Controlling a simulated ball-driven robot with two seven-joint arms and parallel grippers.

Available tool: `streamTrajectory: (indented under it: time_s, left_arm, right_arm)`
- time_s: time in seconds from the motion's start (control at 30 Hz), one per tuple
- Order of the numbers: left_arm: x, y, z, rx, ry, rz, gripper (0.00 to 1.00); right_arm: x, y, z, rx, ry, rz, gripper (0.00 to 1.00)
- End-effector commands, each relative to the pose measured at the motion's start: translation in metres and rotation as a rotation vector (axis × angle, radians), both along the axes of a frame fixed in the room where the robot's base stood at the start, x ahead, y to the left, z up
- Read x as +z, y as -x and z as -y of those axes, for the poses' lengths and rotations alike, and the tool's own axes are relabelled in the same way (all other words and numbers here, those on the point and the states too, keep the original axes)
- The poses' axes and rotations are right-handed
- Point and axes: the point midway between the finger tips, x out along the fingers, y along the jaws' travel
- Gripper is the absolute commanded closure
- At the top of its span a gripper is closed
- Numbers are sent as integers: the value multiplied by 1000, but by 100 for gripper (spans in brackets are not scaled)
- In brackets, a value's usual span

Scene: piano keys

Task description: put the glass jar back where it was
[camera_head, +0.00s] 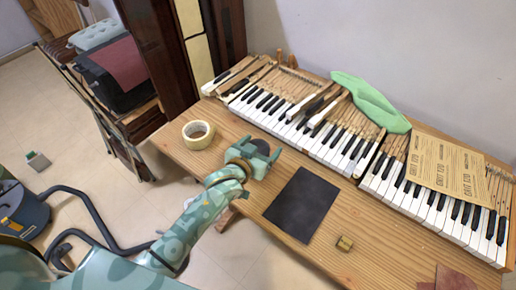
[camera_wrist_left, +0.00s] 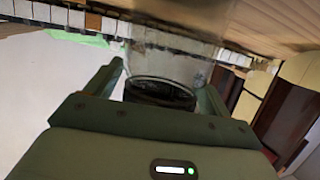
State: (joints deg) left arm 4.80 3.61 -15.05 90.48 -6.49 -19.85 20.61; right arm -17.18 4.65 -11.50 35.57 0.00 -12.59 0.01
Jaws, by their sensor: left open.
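The glass jar (camera_wrist_left: 160,90) shows in the left wrist view as a clear, see-through vessel with a dark round end, between my left gripper's fingers. My left gripper (camera_head: 260,149) is open at the table's left part, between the tape roll and the dark sheet. In the left wrist view the open fingers (camera_wrist_left: 163,80) stand on either side of the jar; whether they touch it I cannot tell. In the head view the jar is mostly hidden by the gripper, with only something dark between the fingers. My right gripper is not in view.
The wooden table (camera_head: 235,180) holds a tape roll (camera_head: 198,134), a dark sheet (camera_head: 302,205) and a small brass block (camera_head: 344,243). Behind runs the piano keyboard (camera_head: 330,150), with a green cloth (camera_head: 370,101) and a printed paper (camera_head: 447,168) on it. Bare wood lies around the dark sheet.

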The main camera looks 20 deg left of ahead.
Motion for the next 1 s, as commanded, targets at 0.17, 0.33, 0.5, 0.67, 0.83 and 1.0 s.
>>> streamTrajectory:
  time_s: [0.17, 0.33, 0.5, 0.67, 0.83, 1.0]
  left_arm:
    - [10, 18, -3, 0, 1, 1, 18]
    - [24, 57, -11, 0, 0, 0, 18]
    - [33, 91, -17, 0, 0, 0, 18]
    - [37, 109, -20, 1, -1, 1, 18]
    - [38, 113, -21, 0, -1, 1, 18]
    - [38, 113, -21, 0, -1, 1, 18]
  right_arm:
    - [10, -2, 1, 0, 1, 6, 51]
    - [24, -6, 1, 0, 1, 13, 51]
    - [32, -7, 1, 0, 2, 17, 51]
    - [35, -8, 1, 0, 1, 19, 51]
    - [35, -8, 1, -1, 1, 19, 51]
    - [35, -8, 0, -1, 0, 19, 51]
